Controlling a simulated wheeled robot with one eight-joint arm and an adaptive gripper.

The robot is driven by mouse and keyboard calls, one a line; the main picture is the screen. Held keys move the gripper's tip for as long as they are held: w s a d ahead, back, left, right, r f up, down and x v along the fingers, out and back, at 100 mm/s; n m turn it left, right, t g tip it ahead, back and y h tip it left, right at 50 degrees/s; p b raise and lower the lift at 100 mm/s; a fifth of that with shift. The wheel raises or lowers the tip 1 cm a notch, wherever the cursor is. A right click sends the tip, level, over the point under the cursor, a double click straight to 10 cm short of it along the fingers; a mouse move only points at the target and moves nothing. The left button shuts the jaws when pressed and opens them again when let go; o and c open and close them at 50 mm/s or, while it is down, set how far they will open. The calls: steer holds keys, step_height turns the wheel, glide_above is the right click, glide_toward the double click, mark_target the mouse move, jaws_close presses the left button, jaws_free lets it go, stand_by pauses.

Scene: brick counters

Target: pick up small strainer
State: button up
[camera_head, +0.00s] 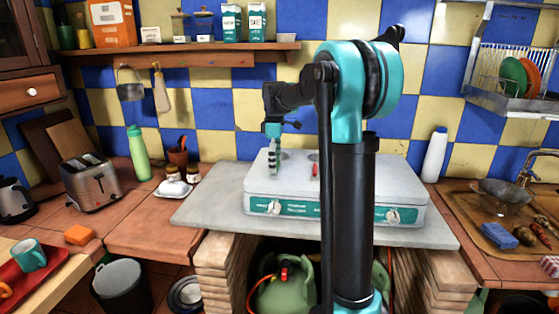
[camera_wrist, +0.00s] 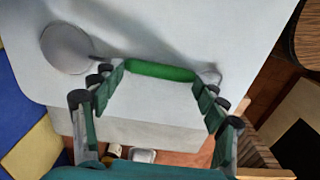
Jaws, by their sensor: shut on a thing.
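My gripper (camera_head: 274,168) points down just over the left part of the white stove top. In the wrist view my gripper (camera_wrist: 158,88) is shut on a green rod-like thing (camera_wrist: 160,70), which spans from one fingertip to the other. A small pale rounded part shows by the right finger; I cannot tell whether it belongs to the green thing. No mesh is visible, so I cannot tell whether this is the small strainer. In the head view the held thing is too small to make out.
The white stove (camera_head: 340,190) has a round burner (camera_wrist: 68,48) beside my gripper. A small red thing (camera_head: 315,171) is on the stove. A green bottle (camera_head: 139,154) and jars stand left; a white bottle (camera_head: 434,155) stands right. A shelf (camera_head: 180,54) runs above.

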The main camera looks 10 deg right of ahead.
steer(key=shift+r, duration=0.1)
step_height(320, 180, up, 20)
stand_by(0.6)
steer(key=shift+f, duration=0.2)
stand_by(0.3)
